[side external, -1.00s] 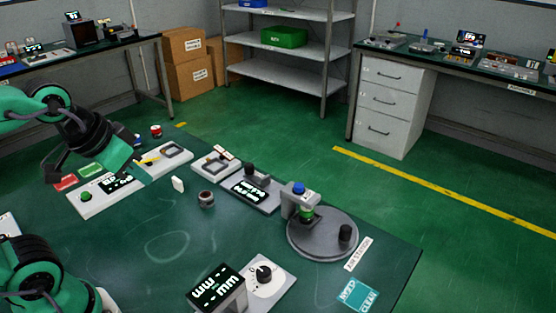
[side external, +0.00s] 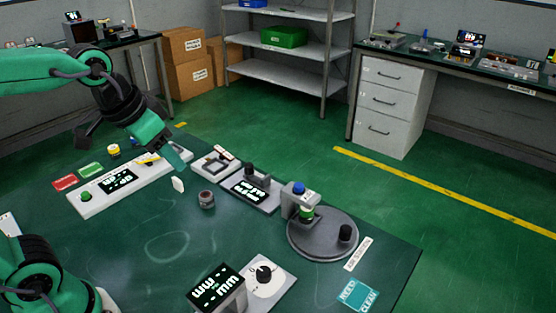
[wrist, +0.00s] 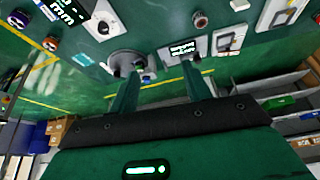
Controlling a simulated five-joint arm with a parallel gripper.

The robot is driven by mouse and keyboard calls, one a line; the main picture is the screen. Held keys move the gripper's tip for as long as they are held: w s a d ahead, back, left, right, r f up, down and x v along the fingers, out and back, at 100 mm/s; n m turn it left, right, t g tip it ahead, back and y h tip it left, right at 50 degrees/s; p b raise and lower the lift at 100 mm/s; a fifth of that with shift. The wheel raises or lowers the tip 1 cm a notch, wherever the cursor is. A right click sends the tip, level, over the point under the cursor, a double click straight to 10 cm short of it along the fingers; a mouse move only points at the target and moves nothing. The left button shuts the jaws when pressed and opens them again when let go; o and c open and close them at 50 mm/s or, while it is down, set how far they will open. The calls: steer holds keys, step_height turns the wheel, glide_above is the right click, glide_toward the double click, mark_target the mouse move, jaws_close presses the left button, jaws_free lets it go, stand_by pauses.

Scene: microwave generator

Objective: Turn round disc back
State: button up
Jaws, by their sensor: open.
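The round disc (side external: 318,246) is a flat grey turntable on the right part of the bench. A black upright knob (side external: 345,233) stands near its right edge. A grey post with a blue cap (side external: 299,188) and a green part stands at its back left. In the wrist view the disc (wrist: 122,59) is seen beyond the fingertips, partly hidden by the left finger. My gripper (side external: 178,160) is open and empty, above the back left of the bench and well apart from the disc. In the wrist view its two green fingers (wrist: 159,72) are spread.
A dial plate (side external: 281,282) and display box (side external: 218,290) stand at the front. A small round jar (side external: 206,199), a display module (side external: 252,193) and a white panel (side external: 92,203) lie left of the disc. The bench middle is clear.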

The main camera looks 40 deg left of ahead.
steer(key=w+d+m+g, duration=0.15)
steer(key=w+d, duration=0.35)
steer(key=w, duration=0.5)
steer(key=m+g, duration=0.3)
steer(key=m, duration=0.2)
glide_above(346, 228)
steer(key=f, duration=1.7)
steer(key=shift+a, duration=0.2)
steer(key=shift+w+d+f, duration=0.1)
steer(key=shift+d+f, duration=0.15)
steer(key=shift+f, duration=0.05)
steer(key=shift+f, duration=0.2)
steer(key=shift+f, duration=3.7)
